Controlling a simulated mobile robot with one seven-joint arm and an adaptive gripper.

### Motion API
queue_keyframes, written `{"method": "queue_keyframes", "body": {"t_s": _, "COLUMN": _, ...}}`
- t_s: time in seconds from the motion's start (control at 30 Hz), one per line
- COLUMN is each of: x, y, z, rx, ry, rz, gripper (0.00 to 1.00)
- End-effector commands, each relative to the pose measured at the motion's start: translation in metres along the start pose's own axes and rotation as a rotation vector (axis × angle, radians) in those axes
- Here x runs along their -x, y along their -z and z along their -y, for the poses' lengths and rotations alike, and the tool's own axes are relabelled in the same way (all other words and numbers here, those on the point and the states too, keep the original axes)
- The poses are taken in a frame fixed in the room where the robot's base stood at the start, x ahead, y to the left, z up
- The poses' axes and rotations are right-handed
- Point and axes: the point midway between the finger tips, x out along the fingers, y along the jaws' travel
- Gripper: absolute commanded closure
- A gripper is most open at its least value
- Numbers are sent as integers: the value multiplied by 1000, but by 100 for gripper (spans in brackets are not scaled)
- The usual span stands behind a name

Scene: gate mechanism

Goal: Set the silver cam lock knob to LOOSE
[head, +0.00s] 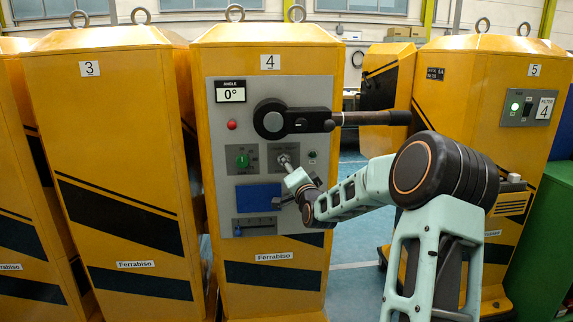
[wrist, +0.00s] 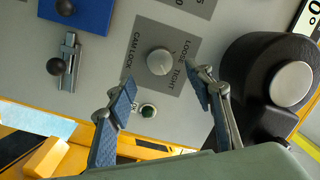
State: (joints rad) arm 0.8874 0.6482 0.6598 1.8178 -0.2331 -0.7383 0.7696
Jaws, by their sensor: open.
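The silver cam lock knob (wrist: 160,62) is a round knob on a dark grey plate (wrist: 146,35) lettered CAMLOCK, LOOSE and TIGHT in the wrist view. The lettering runs sideways there. I cannot make out which word the knob is set to. My gripper (wrist: 164,92) is open, with its two blue-padded fingers spread to either side of the knob and nothing between them. The fingers appear apart from the knob. In the head view the knob (head: 286,160) shows just above the end of my arm, and the fingertips are hard to make out.
A large black lever (head: 345,119) sticks out right above the knob. A green knob (head: 242,160) is left of it. A small green button (wrist: 148,110) sits close to one finger. A blue panel (head: 258,195) and a slider (head: 254,227) are below.

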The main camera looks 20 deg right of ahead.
Motion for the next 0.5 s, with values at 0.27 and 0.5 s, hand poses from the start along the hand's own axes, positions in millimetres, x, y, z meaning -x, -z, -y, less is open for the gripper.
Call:
{"method": "queue_keyframes", "body": {"t_s": 0.27, "x": -42, "y": -1, "z": 0, "rx": -1, "ry": 1, "rz": 0, "gripper": 52}}
{"method": "queue_keyframes", "body": {"t_s": 0.5, "x": -58, "y": -1, "z": 0, "rx": 1, "ry": 0, "rz": 1, "gripper": 52}}
